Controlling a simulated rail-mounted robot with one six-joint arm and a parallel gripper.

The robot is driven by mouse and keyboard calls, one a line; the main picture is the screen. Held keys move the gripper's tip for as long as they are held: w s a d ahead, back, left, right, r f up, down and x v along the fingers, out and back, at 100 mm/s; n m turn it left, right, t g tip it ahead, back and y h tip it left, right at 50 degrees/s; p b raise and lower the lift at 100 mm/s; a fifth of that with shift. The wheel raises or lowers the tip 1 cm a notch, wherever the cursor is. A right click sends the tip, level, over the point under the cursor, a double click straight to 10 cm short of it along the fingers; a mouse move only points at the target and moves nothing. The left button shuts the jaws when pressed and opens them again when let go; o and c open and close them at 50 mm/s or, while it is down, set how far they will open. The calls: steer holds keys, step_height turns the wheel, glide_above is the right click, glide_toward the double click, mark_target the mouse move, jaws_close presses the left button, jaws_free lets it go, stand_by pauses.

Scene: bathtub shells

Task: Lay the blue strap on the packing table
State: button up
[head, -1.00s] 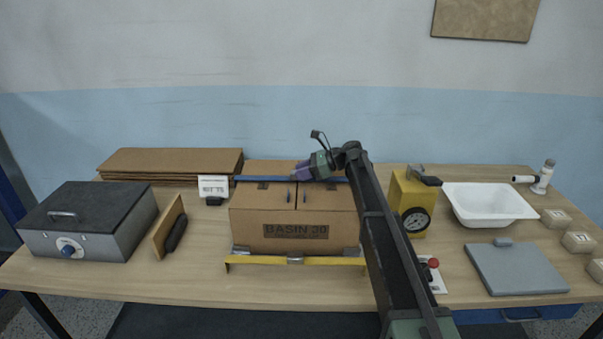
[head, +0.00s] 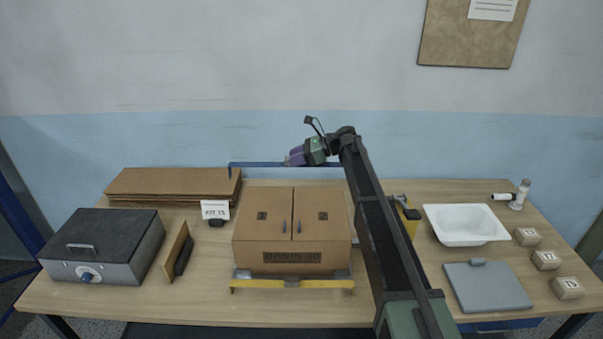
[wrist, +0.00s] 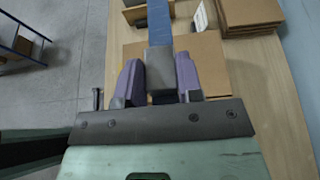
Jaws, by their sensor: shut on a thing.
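The blue strap (head: 258,164) is in the air above and behind the carton's top in the head view, running left from my gripper (head: 295,158) with its left end bent down. In the wrist view the strap (wrist: 158,20) runs away from my gripper (wrist: 160,72). The purple fingers are shut on a grey block at the strap's middle. The packing table (head: 200,300) lies below. The carton (head: 291,243), marked BASIN 30, sits on it with its two top flaps closed. My arm hides the strap's right part.
A yellow holder (head: 290,284) edges the carton's front. Right are a white basin (head: 465,224), a grey plate (head: 487,287) and small blocks (head: 546,259). Table in front of the brush is bare.

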steer(key=s+d+f+b, duration=0.1)
steer(key=s+f+b, duration=0.3)
steer(key=s, duration=0.6)
steer(key=s+f+b, duration=0.4)
steer(key=s+f, duration=0.1)
steer(key=s, duration=0.4)
steer(key=s+d+f+b, duration=0.1)
steer(key=s+f+b, duration=0.35)
steer(key=s, duration=0.55)
steer(key=f+b, duration=0.6)
steer(key=b, duration=0.1)
steer(key=f+b, duration=1.3)
steer(key=f, duration=0.1)
steer(key=shift+a+f+b, duration=0.25)
steer(key=shift+b, duration=0.15)
steer(key=shift+r+p, duration=0.3)
steer(key=shift+r, duration=0.05)
steer(key=shift+f, duration=0.3)
steer(key=o, duration=0.9)
steer(key=shift+r, duration=0.15)
steer(key=shift+o, duration=0.2)
